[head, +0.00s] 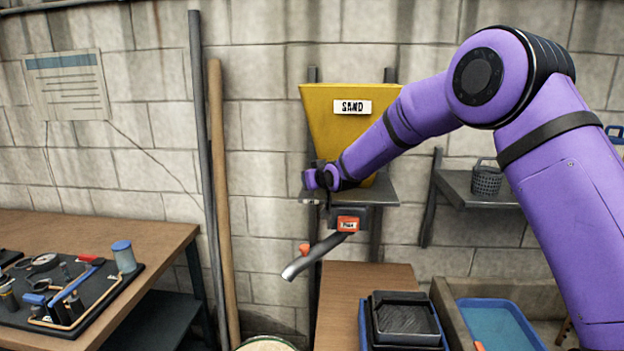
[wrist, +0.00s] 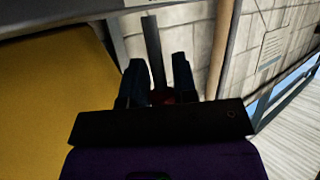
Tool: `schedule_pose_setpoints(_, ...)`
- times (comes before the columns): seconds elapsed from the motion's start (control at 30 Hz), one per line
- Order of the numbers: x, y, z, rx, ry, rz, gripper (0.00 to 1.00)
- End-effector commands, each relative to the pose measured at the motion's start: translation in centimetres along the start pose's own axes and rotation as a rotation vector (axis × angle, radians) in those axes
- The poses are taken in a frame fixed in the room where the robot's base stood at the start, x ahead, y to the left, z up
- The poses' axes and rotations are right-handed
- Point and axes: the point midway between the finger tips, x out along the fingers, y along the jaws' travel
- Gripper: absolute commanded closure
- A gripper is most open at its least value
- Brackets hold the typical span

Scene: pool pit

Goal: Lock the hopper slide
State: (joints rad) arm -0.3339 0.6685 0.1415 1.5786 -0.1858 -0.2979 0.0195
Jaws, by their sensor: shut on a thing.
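The yellow hopper (head: 325,112), labelled SAND, is fixed to the block wall in the head view. It also fills the left of the wrist view (wrist: 50,100). Below it are a grey ledge (head: 386,190), a dark outlet box with an orange tag (head: 348,224), and a grey spout (head: 312,258) with an orange knob (head: 304,248). My gripper (wrist: 158,64) is at the hopper's lower left. Its fingers are shut on a small reddish part (wrist: 161,97), mostly hidden between them. A dark bar (wrist: 152,45) extends beyond the fingers. The slide's position cannot be made out.
A grey pole (head: 200,150) and a wooden pole (head: 220,180) lean on the wall to the left. A workbench (head: 150,228) with a tool board is at far left. Black trays (head: 405,320) and a blue basin (head: 500,325) are below right. A shelf (head: 490,192) holds a small basket.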

Motion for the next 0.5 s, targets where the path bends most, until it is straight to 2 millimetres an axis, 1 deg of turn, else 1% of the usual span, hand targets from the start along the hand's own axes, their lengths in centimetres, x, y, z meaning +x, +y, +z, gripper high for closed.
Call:
schedule_pose_setpoints(0.03, -0.2, -0.4, 0.2, -0.021, 0.031, 0.007, 1.0)
schedule_pose_setpoints(0.2, -0.7, -0.7, 0.5, -0.085, 0.138, 0.038, 1.0)
schedule_pose_setpoints(0.5, -1.2, -1.0, 0.9, -0.158, 0.262, 0.073, 1.0)
